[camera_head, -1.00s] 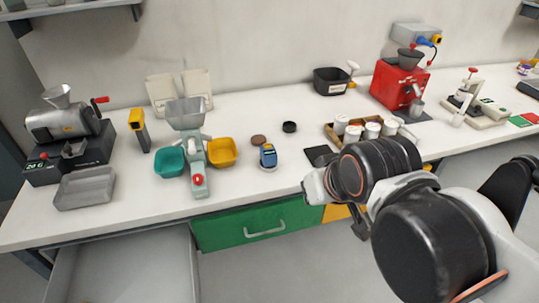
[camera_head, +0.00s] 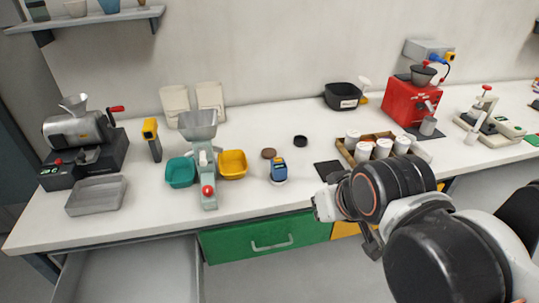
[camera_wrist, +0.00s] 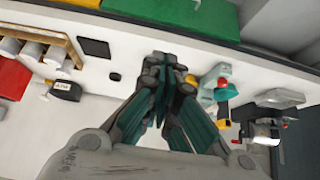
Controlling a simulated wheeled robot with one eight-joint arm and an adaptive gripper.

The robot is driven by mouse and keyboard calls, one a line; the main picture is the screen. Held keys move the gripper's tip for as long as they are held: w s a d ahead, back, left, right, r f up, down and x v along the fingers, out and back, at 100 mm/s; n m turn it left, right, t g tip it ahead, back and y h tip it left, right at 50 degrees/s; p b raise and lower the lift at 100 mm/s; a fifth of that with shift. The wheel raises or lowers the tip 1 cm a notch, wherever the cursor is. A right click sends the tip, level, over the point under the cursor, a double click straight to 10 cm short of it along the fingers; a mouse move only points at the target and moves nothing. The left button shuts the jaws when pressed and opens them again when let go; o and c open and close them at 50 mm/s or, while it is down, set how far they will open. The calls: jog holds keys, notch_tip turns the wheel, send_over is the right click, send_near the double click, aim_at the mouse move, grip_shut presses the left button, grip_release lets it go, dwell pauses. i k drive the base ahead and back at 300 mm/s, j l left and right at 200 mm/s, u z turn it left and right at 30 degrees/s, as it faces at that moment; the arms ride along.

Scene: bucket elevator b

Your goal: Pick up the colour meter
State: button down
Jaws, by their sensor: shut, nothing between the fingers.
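The colour meter appears to be the small blue device with a dark face (camera_head: 278,171). It stands on a white round base on the bench, right of the yellow bowl, in the head view. In the wrist view I cannot make it out; my fingers cover the middle of the picture. My gripper (camera_wrist: 168,84) is shut and empty, pointing at the bench there. In the head view my arm is to the right of the blue device, apart from it, and hides most of the gripper.
A brown disc (camera_head: 269,153) and black disc (camera_head: 300,141) lie behind the blue device. A dark square pad (camera_head: 328,170) and a wooden tray (camera_head: 345,153) of white cups are to its right. A teal bowl (camera_head: 181,172), yellow bowl (camera_head: 233,164) and hopper machine (camera_head: 198,125) stand left.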

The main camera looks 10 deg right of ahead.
aim_at(278, 173)
jog(key=k+j+u, duration=0.2)
jog(key=j, duration=0.5)
jog(key=j+u, duration=0.25)
jog(key=j, duration=0.4)
